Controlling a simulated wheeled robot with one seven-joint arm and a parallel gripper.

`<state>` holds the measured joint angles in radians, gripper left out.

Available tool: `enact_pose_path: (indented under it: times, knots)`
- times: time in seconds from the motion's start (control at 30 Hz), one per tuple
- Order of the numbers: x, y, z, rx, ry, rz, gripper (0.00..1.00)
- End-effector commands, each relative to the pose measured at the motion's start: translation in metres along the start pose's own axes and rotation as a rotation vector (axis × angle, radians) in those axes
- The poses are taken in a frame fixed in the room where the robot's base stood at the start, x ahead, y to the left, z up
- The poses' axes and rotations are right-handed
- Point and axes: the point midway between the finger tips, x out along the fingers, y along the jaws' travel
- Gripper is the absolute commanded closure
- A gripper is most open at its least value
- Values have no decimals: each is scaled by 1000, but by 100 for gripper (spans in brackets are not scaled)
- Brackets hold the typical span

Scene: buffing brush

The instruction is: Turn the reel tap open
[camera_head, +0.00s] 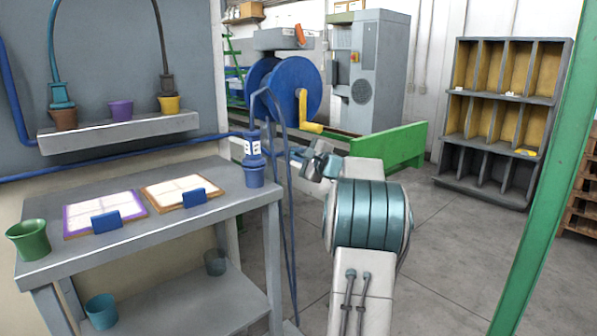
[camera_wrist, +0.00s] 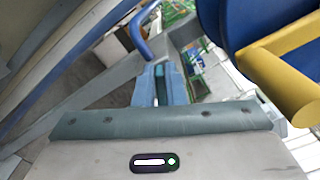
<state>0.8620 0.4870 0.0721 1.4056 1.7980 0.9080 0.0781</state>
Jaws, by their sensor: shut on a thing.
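My gripper (camera_head: 317,162) is stretched out low in front of the reel in the head view, and its fingers also show in the wrist view (camera_wrist: 162,78). The fingers are shut on a part of the reel tap, most of which they hide. A curved blue bar (camera_wrist: 140,32), seemingly the tap's lever, rises just beyond the fingertips in the wrist view. The blue reel (camera_head: 290,90) with its yellow crank handle (camera_head: 309,126) stands behind my gripper. I cannot tell how far the tap is turned.
The reel's yellow handle (camera_wrist: 275,85) and blue disc are close on the right in the wrist view. A grey bench (camera_head: 240,205) with boards and pots is at left. A green post (camera_head: 540,180) and a rack (camera_head: 500,115) are at right. Open floor lies between.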

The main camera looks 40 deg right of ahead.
Motion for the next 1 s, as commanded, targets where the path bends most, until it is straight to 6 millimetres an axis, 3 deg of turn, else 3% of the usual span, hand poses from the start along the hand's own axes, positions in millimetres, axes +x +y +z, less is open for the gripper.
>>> enact_pose_path:
  times: [0.03,0.5,1.0]
  knots:
    - [0,9,-4,-45,-1,-1,100]
    - [0,13,-4,-394,-1,-1,100]
    - [0,12,-3,-506,-1,2,100]
